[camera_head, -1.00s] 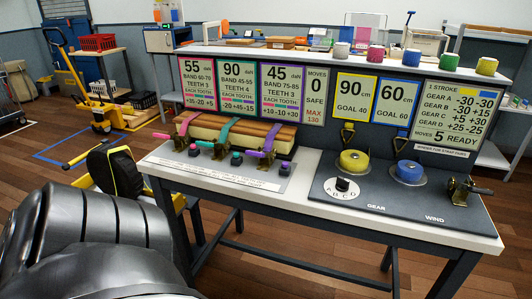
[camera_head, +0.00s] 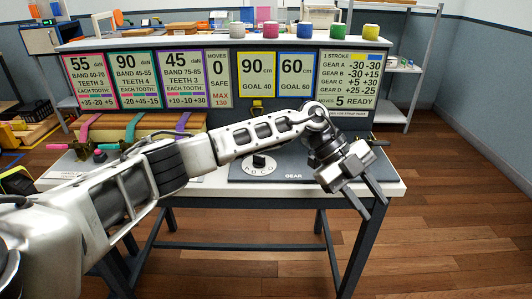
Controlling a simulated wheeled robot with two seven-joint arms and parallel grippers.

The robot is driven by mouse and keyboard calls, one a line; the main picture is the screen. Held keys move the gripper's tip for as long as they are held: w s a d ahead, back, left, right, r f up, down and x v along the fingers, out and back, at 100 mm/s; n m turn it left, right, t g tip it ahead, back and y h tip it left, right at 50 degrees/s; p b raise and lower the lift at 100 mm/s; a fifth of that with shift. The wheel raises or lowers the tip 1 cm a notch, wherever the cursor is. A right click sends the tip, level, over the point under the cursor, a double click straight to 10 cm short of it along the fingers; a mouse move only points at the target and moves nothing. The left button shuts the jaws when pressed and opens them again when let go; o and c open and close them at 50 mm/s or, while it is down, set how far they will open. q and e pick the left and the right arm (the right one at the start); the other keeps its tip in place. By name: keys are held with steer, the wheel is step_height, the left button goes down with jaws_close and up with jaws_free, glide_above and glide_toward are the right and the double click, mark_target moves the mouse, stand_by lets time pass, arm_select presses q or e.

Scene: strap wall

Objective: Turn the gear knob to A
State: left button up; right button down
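The gear knob (camera_head: 259,162) is a small black knob on a white round dial with the letters A to D, set in the dark panel (camera_head: 240,176) marked GEAR. Which letter it points at is too small to tell. My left gripper (camera_head: 376,208) is to the right of the knob, over the table's front right corner. Its two fingers point down and right, spread apart with nothing between them. My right gripper is out of view.
The sign board (camera_head: 345,84) stands behind the table and lists gears A to D and "MOVES 5 READY". Straps (camera_head: 136,126) cross a padded block at left. Floor at right is clear.

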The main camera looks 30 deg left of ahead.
arm_select(q)
steer(key=w+a+r+n+t+y, duration=0.1)
steer(key=w+a+r+n+y, duration=0.15)
steer(key=a, duration=0.45)
steer(key=w+a+r+n+y, duration=0.15)
steer(key=a+r+y, duration=0.25)
steer(key=a, duration=0.4)
step_height(320, 180, up, 8)
steer(key=n+y, duration=0.4)
glide_above(262, 157)
steer(key=shift+h, duration=0.25)
step_height(262, 157, down, 16)
steer(key=shift+w+r, duration=0.1)
steer(key=shift+r, duration=0.15)
jaws_close()
